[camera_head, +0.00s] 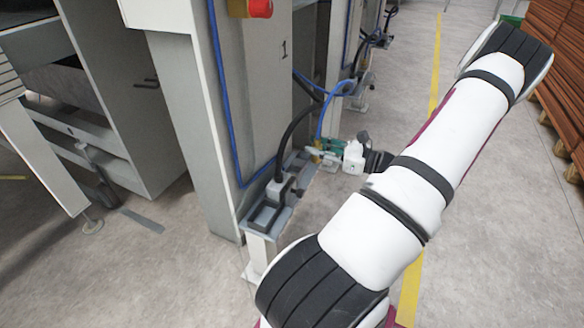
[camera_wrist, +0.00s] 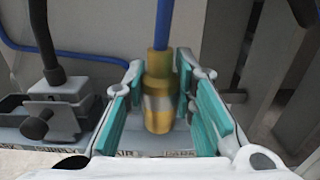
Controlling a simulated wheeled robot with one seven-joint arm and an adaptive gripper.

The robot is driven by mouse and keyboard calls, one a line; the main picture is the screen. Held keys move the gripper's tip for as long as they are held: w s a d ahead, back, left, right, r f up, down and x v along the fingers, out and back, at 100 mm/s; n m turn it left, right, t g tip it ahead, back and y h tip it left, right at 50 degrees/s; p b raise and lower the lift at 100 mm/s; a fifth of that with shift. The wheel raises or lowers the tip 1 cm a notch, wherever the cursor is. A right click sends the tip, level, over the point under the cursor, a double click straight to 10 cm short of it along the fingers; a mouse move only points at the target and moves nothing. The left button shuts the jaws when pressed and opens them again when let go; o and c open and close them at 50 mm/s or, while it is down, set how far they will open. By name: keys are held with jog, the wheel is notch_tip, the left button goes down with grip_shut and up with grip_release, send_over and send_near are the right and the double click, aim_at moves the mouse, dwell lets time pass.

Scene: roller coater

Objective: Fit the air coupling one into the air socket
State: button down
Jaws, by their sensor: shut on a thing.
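The air coupling (camera_wrist: 158,95) is a brass-coloured cylinder with a silver band and a blue hose leaving its top. In the wrist view it stands upright between the teal pads of my gripper (camera_wrist: 160,100), which is shut on it. Its lower end is over a grey plate with lettering that partly reads AIR; the air socket itself is hidden, and I cannot tell whether the coupling touches it. In the head view my gripper (camera_head: 326,152) is small, at the bracket beside the machine post, with the blue hose (camera_head: 325,112) rising above it.
A black-cabled connector with a grey latched housing (camera_wrist: 58,112) sits left of the coupling; it also shows on the bracket (camera_head: 280,190) in the head view. The machine post (camera_head: 262,90) stands close behind. A red button (camera_head: 259,8) is above. Open floor (camera_head: 500,215) lies right.

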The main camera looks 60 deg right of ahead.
jog(key=w+a, duration=0.1)
jog(key=w+a+b, duration=0.1)
jog(key=w+a, duration=0.2)
jog(key=shift+w+a+f+b, duration=0.3)
jog(key=shift+f, duration=0.05)
jog(key=shift+w+a+f+b, duration=0.15)
jog(key=shift+f+b, duration=0.95)
jog(key=shift+f, duration=0.65)
jog(key=shift+f, duration=0.1)
jog(key=c, duration=1.3)
grip_release()
jog(key=shift+s, duration=0.3)
jog(key=s+p, duration=0.1)
jog(key=s, duration=0.2)
jog(key=s+p, duration=0.1)
jog(key=s, duration=0.3)
jog(key=s+d+p, duration=0.1)
jog(key=s, duration=0.3)
jog(key=shift+s, duration=0.2)
